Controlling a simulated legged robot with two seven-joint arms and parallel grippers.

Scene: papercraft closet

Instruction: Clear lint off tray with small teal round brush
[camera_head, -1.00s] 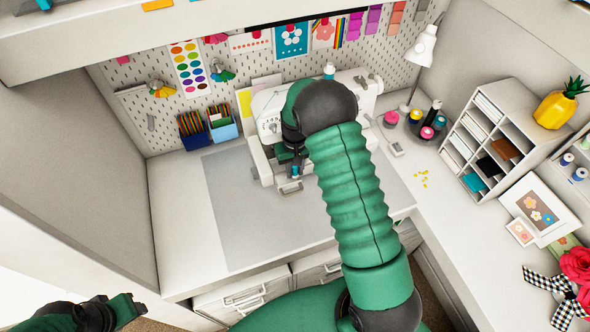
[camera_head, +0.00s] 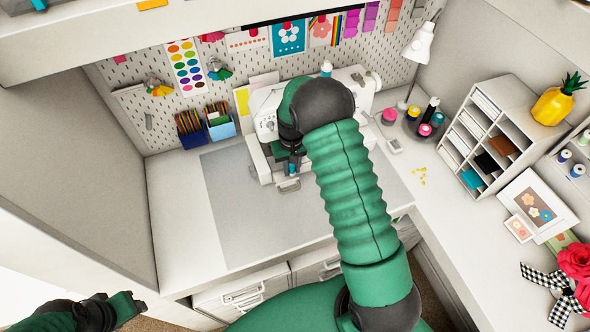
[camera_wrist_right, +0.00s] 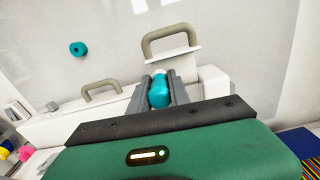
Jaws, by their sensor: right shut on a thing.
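My right gripper (camera_head: 291,170) is low in front of the white sewing machine (camera_head: 266,122), partly covered by my own arm. In the right wrist view its fingers (camera_wrist_right: 160,90) are shut on a small teal round-ended thing (camera_wrist_right: 159,91), which looks like the brush. Its working end is hidden. A white tray-like piece (camera_wrist_right: 180,62) with a grey handle lies just beyond the fingertips; whether they touch is unclear. I cannot make out lint on it. My left gripper (camera_head: 122,306) is at the lower left, away from the desk, its jaws unclear.
A grey mat (camera_head: 235,205) covers the desk's left middle and is mostly clear. A teal round piece (camera_wrist_right: 77,49) shows in the right wrist view. Small yellow bits (camera_head: 419,176) lie at right, near thread spools (camera_head: 424,130) and a white sorter (camera_head: 490,135). Pencil holders (camera_head: 190,128) stand at the back left.

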